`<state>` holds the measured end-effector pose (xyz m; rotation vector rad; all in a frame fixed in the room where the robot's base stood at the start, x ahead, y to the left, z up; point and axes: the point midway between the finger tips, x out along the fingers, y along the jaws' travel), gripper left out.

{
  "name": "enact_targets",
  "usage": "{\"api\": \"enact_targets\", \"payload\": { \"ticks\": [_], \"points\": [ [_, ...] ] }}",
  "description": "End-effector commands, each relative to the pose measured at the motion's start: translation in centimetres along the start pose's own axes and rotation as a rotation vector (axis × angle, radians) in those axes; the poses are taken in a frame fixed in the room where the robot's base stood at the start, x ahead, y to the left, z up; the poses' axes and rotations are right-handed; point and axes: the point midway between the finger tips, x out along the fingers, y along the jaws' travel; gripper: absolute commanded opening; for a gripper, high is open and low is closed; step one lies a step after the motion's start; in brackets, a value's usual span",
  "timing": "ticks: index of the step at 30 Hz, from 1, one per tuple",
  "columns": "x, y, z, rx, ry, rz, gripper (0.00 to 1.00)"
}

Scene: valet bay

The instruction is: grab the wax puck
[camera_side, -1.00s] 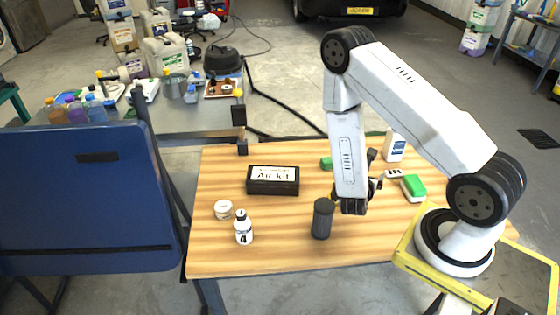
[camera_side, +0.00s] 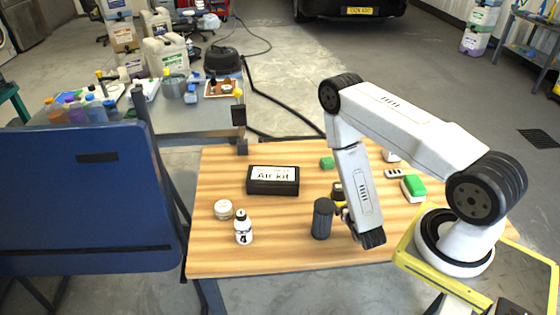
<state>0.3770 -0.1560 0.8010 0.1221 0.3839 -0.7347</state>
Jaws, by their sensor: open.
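A small round white tin (camera_side: 223,209) with a pale lid sits at the left front of the wooden table; it is the most puck-like thing in view, but I cannot read its label. My gripper (camera_side: 343,212) is at the lower end of my arm, right of the dark cylinder, low over the table and well to the right of the tin. It is open, with nothing seen held in it. Its fingers are small, dark and partly hidden by my arm and the cylinder.
A dark ribbed cylinder (camera_side: 322,219) stands beside my gripper, with a black-and-yellow item (camera_side: 337,190) behind it. A white bottle (camera_side: 243,228) stands near the tin.

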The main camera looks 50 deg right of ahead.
Motion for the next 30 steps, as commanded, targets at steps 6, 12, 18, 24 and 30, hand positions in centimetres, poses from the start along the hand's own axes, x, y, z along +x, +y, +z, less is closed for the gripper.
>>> {"api": "enact_targets", "payload": {
  "ticks": [6,12,18,24,30],
  "points": [
    [1.8,0.0,0.1,0.002,-0.002,-0.002,1.00],
    [2.3,0.0,0.1,0.000,0.000,-0.001,1.00],
    [3.0,0.0,0.1,0.001,-0.003,-0.002,1.00],
    [5.0,0.1,0.2,0.002,-0.003,-0.003,1.00],
    [7.0,0.1,0.2,0.001,-0.001,-0.002,1.00]
  ]
}}
